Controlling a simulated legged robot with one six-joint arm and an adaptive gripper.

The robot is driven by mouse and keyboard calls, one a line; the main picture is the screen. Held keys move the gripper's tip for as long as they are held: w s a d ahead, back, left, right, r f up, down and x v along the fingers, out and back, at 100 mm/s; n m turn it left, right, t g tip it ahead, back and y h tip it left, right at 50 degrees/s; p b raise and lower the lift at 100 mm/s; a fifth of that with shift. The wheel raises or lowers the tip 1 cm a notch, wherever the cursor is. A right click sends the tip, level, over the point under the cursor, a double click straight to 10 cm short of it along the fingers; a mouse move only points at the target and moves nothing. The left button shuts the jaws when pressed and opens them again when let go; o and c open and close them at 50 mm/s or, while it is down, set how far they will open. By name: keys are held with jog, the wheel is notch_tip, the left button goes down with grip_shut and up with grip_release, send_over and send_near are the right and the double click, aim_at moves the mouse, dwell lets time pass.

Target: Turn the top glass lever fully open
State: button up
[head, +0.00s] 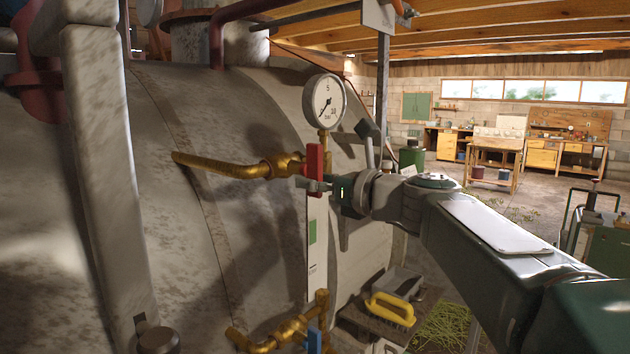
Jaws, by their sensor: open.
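The red top glass lever (314,160) stands upright on the brass valve at the upper end of the sight glass on the tank's side. A brass pipe (225,166) runs left from this valve. The sight glass plate (316,255), pale with a green patch, hangs below. My gripper (314,186) comes in from the right and is open at the lower end of the red lever. I cannot tell whether the fingers touch the lever. My gripper hides part of the valve and the top of the plate.
A round pressure gauge (324,101) stands just above the lever. A blue lever (314,341) sits on lower brass fittings. The big grey tank (200,240) fills the left. A yellow-handled brush (391,309) lies low right. Workbenches (495,158) stand far behind, with open floor before them.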

jog(key=shift+c, duration=0.4)
grip_shut()
jog(key=shift+n, duration=0.4)
jog(key=n, duration=0.4)
jog(key=shift+w+d+r, duration=0.1)
jog(key=shift+w+d, duration=0.05)
jog(key=shift+d, duration=0.1)
jog(key=n, duration=0.4)
jog(key=shift+w+d+r, duration=0.15)
jog(key=n, duration=0.5)
jog(key=shift+w+d+r, duration=0.1)
jog(key=shift+w+r, duration=0.05)
jog(key=shift+r+n, duration=0.2)
jog(key=shift+n, duration=2)
